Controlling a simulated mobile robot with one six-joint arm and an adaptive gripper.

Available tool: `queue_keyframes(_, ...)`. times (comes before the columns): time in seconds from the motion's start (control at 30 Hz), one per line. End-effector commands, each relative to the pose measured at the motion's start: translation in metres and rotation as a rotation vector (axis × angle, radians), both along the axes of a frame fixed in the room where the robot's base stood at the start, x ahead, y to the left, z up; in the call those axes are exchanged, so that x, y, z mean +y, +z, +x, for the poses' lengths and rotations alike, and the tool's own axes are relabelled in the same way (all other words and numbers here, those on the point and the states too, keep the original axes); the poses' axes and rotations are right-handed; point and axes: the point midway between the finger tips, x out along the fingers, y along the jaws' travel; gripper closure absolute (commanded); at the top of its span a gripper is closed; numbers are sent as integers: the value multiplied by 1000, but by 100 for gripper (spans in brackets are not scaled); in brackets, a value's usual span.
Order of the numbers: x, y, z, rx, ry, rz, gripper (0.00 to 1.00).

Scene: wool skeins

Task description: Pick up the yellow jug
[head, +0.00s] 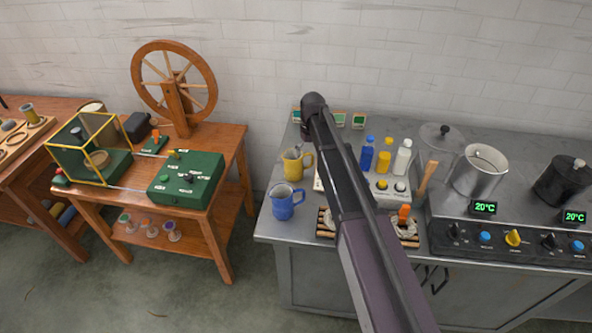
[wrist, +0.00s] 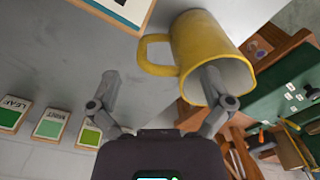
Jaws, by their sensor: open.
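The yellow jug (head: 291,168) stands upright near the left edge of the grey metal counter (head: 275,231), behind a blue jug (head: 283,207). In the wrist view the yellow jug (wrist: 192,42) is large, with its mouth towards the camera and its handle to the left. My gripper (wrist: 160,76) is open at the jug. Its right finger overlaps the jug's mouth and appears to reach inside; its left finger is outside, beyond the handle. In the head view only a grey part of my gripper shows at the jug's top.
Bottles (head: 367,154) in a white rack stand right of my arm. A steel pot (head: 481,170) and a control panel (head: 511,242) are further right. Small labelled cards (wrist: 50,124) lie along the wall. A wooden table (head: 218,212) with a green box stands left, across a gap.

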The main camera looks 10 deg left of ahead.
Motion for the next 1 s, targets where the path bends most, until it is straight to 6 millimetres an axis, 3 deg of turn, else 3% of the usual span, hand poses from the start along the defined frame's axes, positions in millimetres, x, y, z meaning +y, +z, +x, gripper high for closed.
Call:
queue_keyframes(0.3, 1, -21, -1, 0, 0, 0, 0)
queue_keyframes(0.97, 1, -21, -1, 0, 0, 0, 0)
queue_keyframes(1.0, 1, -21, 0, 0, 0, 0, 12)
